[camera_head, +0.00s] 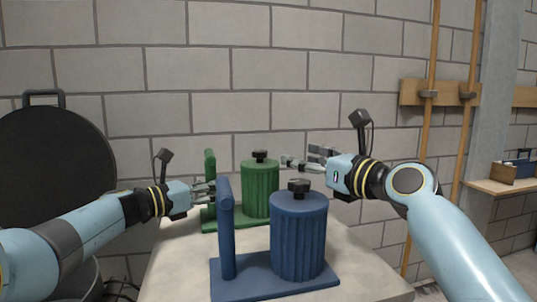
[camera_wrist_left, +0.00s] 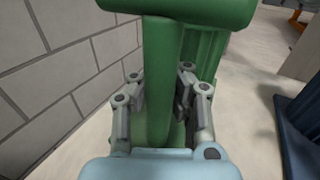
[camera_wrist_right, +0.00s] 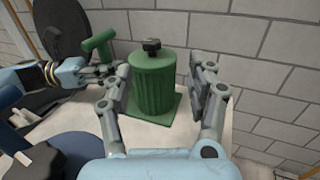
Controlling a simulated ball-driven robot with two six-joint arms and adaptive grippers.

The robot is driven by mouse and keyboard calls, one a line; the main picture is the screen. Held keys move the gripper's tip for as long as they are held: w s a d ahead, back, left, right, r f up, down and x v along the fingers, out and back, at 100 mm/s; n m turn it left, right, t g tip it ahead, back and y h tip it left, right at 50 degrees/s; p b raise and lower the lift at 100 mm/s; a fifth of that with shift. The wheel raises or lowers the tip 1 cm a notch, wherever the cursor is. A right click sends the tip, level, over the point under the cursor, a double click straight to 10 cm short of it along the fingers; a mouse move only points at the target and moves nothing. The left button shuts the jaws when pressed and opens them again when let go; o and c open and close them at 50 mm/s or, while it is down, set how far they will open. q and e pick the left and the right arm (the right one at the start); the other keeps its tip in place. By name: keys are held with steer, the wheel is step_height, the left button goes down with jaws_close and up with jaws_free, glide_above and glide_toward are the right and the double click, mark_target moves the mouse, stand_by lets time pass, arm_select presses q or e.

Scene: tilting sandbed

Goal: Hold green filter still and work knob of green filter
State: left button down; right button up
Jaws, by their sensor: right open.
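The green filter is a ribbed green canister (camera_head: 260,190) on a green base plate, with an upright green post (camera_wrist_left: 163,85) topped by a crossbar. Its black knob (camera_head: 260,156) sits on the lid; it also shows in the right wrist view (camera_wrist_right: 152,45). My left gripper (camera_head: 212,189) has its fingers on both sides of the post and appears closed on it, below the crossbar. My right gripper (camera_head: 300,158) is open and empty, to the right of the knob at about its height, apart from it. In the right wrist view, the canister shows between its fingers.
A blue filter (camera_head: 298,238) with a black knob (camera_head: 299,187) and its own post (camera_head: 226,230) stands in front on the same pale table (camera_head: 372,268). A grey block wall (camera_head: 240,60) rises behind. A dark round object (camera_head: 50,150) stands at the left.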

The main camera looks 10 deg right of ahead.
mark_target(270, 167)
steer(key=x, duration=0.7)
steer(key=f+x, duration=0.1)
steer(key=x, duration=0.3)
steer(key=shift+w+a+f, duration=0.15)
steer(key=shift+w+a, duration=0.1)
steer(key=shift+d, duration=0.2)
steer(key=c, duration=1.1)
